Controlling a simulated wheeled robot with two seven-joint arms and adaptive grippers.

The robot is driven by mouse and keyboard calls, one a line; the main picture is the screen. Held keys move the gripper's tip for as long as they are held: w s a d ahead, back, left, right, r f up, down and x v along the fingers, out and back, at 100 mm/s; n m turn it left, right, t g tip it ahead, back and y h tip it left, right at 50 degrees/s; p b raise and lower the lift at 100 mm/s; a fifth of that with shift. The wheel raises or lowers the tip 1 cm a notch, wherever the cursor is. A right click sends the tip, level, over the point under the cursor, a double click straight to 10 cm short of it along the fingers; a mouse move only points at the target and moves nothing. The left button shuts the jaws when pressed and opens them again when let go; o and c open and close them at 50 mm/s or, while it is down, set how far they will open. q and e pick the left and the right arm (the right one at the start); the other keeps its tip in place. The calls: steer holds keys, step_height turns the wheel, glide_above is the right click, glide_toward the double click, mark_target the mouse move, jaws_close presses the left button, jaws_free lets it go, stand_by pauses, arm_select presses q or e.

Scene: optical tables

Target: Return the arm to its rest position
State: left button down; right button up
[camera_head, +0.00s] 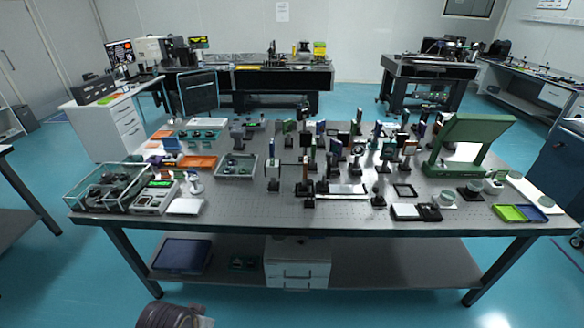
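Neither of my grippers shows in the head view. A dark, ribbed, rounded part (172,316) with a pale edge shows at the bottom edge, left of the middle. It looks like part of my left arm, in front of the table and below its top. The rest of it is cut off by the picture edge. No fingers show, and I cannot see what either gripper holds.
The optical table (330,226) is crowded with several mounted optics. A glass-walled box (108,187) and a grey instrument (155,198) stand at its left, a green frame (470,143) at its right. Green and blue trays (522,213) lie front right. Floor in front is clear.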

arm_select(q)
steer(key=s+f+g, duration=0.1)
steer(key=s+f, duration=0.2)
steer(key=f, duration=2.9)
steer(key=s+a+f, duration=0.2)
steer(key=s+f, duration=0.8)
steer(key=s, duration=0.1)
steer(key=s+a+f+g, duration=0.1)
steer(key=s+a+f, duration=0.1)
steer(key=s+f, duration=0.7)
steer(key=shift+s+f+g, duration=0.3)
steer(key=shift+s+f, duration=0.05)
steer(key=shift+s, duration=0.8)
